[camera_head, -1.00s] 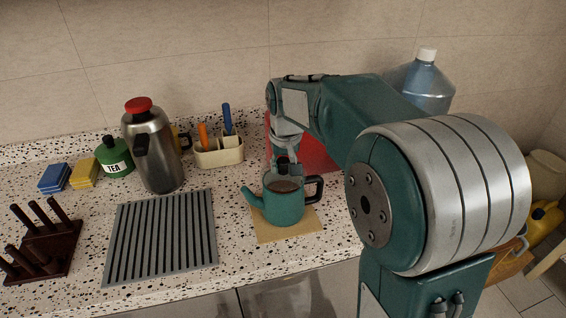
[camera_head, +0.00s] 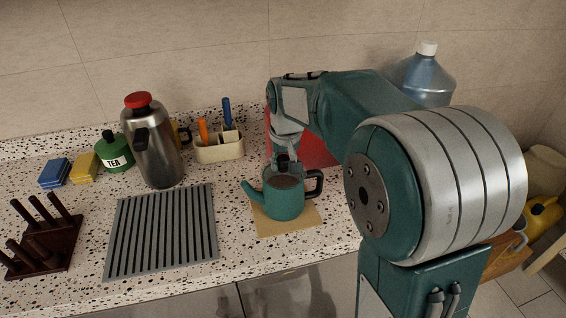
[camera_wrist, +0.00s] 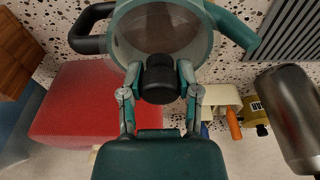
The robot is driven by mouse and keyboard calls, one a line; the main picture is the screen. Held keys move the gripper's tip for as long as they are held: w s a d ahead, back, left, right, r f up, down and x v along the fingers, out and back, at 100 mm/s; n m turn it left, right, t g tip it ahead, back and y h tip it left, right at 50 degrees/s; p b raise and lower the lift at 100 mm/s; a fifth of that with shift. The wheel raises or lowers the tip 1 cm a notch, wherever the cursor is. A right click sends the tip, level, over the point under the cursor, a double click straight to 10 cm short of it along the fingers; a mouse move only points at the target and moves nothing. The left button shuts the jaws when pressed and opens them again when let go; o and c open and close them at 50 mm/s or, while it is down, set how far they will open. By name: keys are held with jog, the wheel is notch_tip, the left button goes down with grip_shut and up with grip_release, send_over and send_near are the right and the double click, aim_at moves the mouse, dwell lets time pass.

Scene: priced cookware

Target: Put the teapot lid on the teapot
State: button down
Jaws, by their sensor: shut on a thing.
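The teal teapot (camera_head: 284,205) stands upright on a tan square board (camera_head: 300,222), its spout to the left and black handle to the right in the head view. In the wrist view the round top of the teapot (camera_wrist: 125,48) is at the upper middle, with a brownish surface inside the rim. My gripper (camera_head: 286,165) is above the back of the teapot's top. In the wrist view my gripper (camera_wrist: 160,80) is shut on the black knob of the teapot lid (camera_wrist: 160,76). The lid's disc is hard to make out, and I cannot tell whether it touches the rim.
A steel jug (camera_head: 157,155) with a red top, a green tea canister (camera_head: 112,155) and a cream utensil holder (camera_head: 220,150) stand at the back left. A ribbed grey mat (camera_head: 160,230) lies left of the teapot. A red block (camera_head: 318,150) is behind it.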

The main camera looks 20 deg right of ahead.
aim_at(285, 174)
jog(key=shift+f, duration=0.35)
dwell(0.5)
jog(key=shift+c, duration=1.2)
grip_release()
jog(key=shift+o, duration=1.2)
notch_tip(285, 174, up, 12)
jog(key=s, duration=0.1)
jog(key=shift+s+f, duration=0.15)
jog(key=shift+s, duration=0.2)
